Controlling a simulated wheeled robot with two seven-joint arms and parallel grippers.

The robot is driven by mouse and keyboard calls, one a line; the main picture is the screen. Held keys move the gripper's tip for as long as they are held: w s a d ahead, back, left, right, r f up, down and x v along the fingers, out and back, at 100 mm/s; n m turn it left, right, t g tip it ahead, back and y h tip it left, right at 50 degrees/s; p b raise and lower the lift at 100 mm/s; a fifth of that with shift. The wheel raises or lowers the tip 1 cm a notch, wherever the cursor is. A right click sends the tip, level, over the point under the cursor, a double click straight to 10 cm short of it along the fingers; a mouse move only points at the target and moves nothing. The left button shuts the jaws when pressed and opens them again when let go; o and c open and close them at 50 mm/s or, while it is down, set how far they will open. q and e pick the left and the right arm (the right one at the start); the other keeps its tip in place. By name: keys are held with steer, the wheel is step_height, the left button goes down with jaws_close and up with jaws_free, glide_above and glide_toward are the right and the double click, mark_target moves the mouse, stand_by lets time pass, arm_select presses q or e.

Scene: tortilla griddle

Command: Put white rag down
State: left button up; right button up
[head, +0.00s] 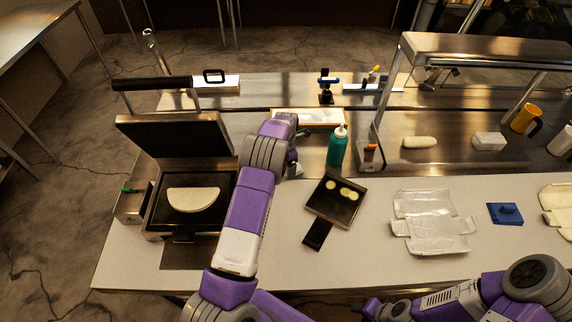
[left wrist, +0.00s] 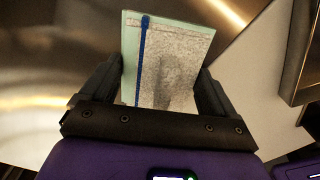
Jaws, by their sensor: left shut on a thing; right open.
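The white rag (left wrist: 178,62) is a flat, folded, speckled grey-white cloth with a blue stripe and a pale green edge. It sits between the two black fingers of my left gripper (left wrist: 155,90), which is shut on it, above a shiny steel surface. In the head view my left arm reaches over the counter to the steel area left of the green bottle, and its wrist hides most of the left gripper (head: 294,167). My right gripper (head: 372,308) is low at the front edge of the head view, partly cut off, open and empty.
A griddle press (head: 165,137) stands open at left with a folded tortilla (head: 193,199) on it. A green bottle (head: 338,147), a dark pan (head: 326,213) with pale slices, clear plastic packaging (head: 430,222) and a blue block (head: 506,214) stand to the right. White counter shows between them.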

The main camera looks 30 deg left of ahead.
arm_select(q)
steer(key=o, duration=1.1)
steer(key=shift+s+f, duration=0.1)
steer(key=shift+f, duration=0.05)
steer(key=shift+c, duration=0.2)
steer(key=shift+f, duration=0.15)
steer(key=shift+s+d+f, duration=0.1)
steer(key=shift+r+p, duration=0.4)
step_height(320, 180, up, 12)
steer(key=shift+w+r, duration=0.2)
steer(key=shift+f, duration=0.1)
